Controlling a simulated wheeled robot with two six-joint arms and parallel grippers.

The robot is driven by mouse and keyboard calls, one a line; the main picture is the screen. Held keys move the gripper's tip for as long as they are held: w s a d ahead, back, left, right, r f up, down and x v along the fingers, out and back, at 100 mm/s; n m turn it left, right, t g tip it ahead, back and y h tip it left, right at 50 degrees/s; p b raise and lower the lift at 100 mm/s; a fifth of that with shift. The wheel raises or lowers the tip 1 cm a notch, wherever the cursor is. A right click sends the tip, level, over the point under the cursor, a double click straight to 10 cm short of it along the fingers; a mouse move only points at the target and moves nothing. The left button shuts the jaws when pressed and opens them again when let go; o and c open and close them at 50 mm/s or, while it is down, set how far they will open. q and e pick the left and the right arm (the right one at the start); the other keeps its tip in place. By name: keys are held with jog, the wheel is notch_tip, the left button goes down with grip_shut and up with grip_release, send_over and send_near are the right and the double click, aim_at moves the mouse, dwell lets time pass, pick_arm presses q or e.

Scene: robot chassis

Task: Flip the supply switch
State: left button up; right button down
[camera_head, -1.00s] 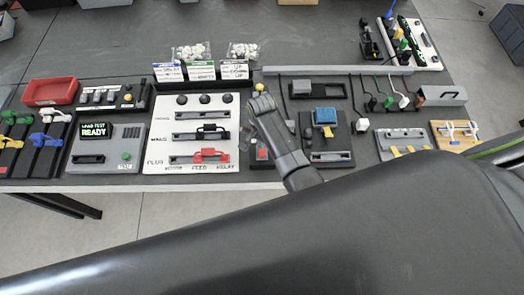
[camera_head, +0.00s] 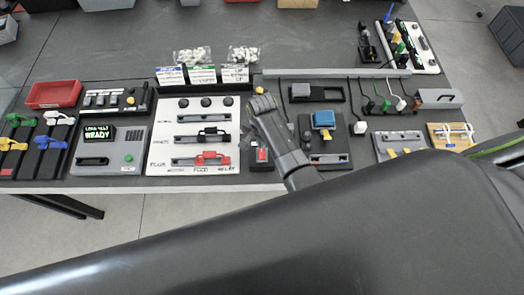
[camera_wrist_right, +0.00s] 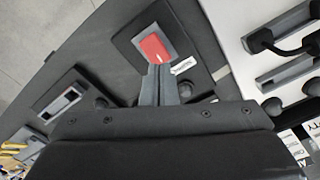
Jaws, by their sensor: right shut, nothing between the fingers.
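The supply switch is a red rocker (camera_wrist_right: 155,47) in a grey plate on a dark base. In the head view the red rocker (camera_head: 261,155) sits just right of the white panel and partly behind my right arm. My right gripper (camera_wrist_right: 158,72) is shut and empty, its fingertips close to the lower edge of the rocker in the wrist view. I cannot tell whether they touch it. In the head view the fingers are mostly hidden by the wrist. A small white label (camera_wrist_right: 183,66) lies beside the switch. My left gripper is not in view.
A white panel (camera_head: 158,165) with black and red handles stands left of the switch. A dark module with a blue block (camera_head: 323,119) stands to the right. Further left is a unit with a lit green display (camera_head: 99,133). The table's front edge is close to the switch.

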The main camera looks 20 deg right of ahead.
jog(key=shift+r, duration=2.05)
